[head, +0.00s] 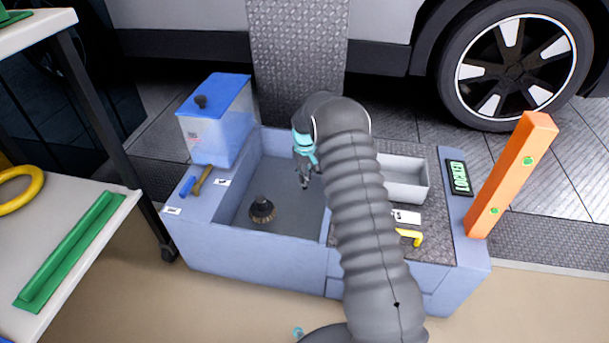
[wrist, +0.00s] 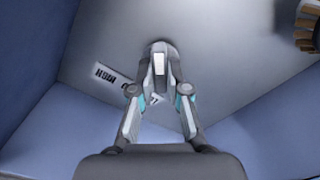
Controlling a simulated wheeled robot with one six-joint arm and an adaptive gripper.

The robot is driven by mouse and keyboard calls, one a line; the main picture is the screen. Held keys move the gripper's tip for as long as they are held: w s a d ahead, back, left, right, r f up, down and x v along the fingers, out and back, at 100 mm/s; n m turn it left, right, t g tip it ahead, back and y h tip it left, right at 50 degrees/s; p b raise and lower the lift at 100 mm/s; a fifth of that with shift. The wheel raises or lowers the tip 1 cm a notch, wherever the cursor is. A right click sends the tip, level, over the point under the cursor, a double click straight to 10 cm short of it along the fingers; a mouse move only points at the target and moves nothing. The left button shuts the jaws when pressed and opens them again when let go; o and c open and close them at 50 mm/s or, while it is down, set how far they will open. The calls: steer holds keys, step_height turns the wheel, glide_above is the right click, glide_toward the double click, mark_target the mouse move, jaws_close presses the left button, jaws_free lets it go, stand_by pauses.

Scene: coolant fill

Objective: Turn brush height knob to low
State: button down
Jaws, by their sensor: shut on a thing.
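The grey brush height knob (wrist: 161,48) shows in the wrist view on the floor of the blue basin, with a white mark on it. My gripper (wrist: 160,72) is shut on the knob, with one finger on each side. A white label (wrist: 112,77) that seems to read HIGH, upside down, lies left of the knob. Part of another marking shows between the fingers but is too hidden to read. In the head view my gripper (head: 304,180) points down into the basin (head: 285,258), near its right wall, and the knob cannot be made out there.
A dark round brush (head: 262,210) stands in the basin, left of my gripper. A blue-lidded clear tank (head: 215,130) stands at the back left. A grey tray (head: 404,178), a yellow hook-shaped piece (head: 410,236) and an orange post (head: 510,175) are to the right.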

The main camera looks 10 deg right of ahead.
steer(key=n, duration=0.5)
steer(key=shift+n, duration=2.5)
steer(key=c, duration=1.1)
jaws_free()
steer(key=shift+c, duration=0.2)
steer(key=shift+r, duration=0.1)
step_height(320, 180, up, 12)
